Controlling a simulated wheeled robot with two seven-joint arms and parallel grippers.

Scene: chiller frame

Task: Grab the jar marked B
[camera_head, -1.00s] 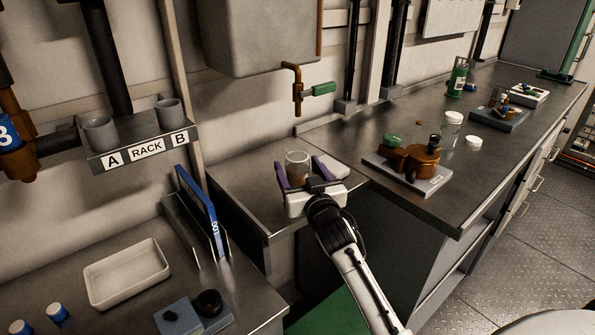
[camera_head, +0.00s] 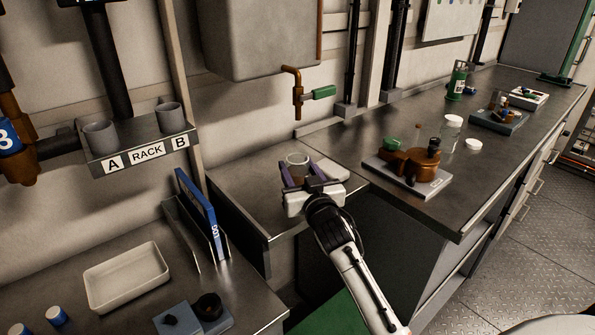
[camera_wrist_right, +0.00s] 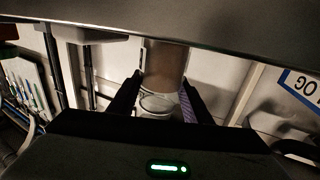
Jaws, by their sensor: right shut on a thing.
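A clear jar (camera_head: 297,161) with a round grey rim stands on the lower bench under the tap. My right gripper (camera_head: 300,176) is shut on it, one purple-padded finger on each side. In the right wrist view the jar (camera_wrist_right: 157,104) shows between the dark fingers. I see no letter on this jar. Two grey cups sit in the wall rack (camera_head: 146,163): one (camera_head: 100,137) above label A, the other (camera_head: 170,117) above label B. My left gripper is not in view.
The tap (camera_head: 298,97) with a green handle hangs above and behind the jar. A tray of brown equipment (camera_head: 445,184) and a white-lidded jar (camera_head: 450,135) stand on the right bench. A blue binder (camera_head: 197,207) and white tray (camera_head: 127,277) are at left.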

